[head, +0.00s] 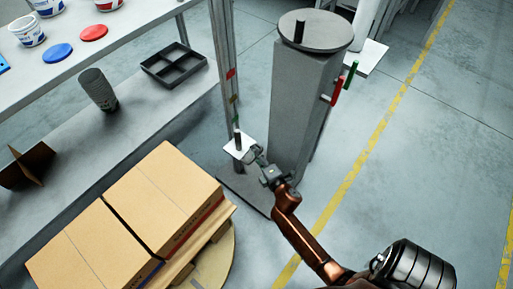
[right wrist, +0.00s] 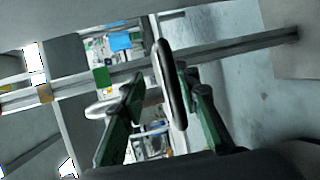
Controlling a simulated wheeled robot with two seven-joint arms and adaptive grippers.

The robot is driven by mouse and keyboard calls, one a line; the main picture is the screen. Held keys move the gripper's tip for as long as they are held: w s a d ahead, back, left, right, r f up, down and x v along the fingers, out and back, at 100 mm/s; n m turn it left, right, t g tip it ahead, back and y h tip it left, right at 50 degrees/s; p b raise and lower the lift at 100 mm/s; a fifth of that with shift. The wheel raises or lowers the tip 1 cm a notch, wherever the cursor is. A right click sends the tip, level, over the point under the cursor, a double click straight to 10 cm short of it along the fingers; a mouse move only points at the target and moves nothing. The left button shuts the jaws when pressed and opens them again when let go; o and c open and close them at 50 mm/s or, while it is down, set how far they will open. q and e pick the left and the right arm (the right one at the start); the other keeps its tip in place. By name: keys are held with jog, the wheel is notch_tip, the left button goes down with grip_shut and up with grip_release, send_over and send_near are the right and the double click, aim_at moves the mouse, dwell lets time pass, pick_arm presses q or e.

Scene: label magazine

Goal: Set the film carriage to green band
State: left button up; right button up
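An upright metal post (head: 224,55) carries a red band (head: 231,73), a yellowish band (head: 234,99) and a small green band (head: 236,118), top to bottom. The film carriage (head: 232,150), a white plate with a dark upright peg, sits at the post just below the green band. My right gripper (head: 258,160) is at the plate's right edge. In the right wrist view its dark green fingers (right wrist: 160,88) are apart, with a dark rounded piece between them, nearer the right finger. The green band (right wrist: 101,77) shows left of the fingers. My left gripper is out of view.
A grey pedestal (head: 300,100) with a round top stands close right of the post, with red and green handles (head: 337,91) on its side. Cardboard boxes (head: 160,195) on a pallet stand at lower left. A shelf bench (head: 80,145) stands left. The floor right is clear.

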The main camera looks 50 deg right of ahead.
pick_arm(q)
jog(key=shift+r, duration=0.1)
pick_arm(e)
notch_tip(320, 180, up, 8)
jog(key=shift+w+r, duration=0.1)
jog(key=shift+r, duration=0.15)
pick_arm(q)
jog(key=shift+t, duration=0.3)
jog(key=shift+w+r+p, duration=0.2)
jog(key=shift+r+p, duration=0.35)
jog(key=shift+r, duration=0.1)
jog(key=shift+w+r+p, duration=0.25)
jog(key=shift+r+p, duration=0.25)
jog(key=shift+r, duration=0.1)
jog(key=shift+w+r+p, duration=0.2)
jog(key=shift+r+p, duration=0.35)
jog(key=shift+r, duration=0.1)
pick_arm(e)
jog(key=f+v, duration=0.1)
jog(key=v, duration=0.8)
jog(key=shift+s, duration=0.2)
jog(key=shift+d, duration=0.1)
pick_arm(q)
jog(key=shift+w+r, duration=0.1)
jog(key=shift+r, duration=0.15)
pick_arm(e)
jog(key=shift+r, duration=0.1)
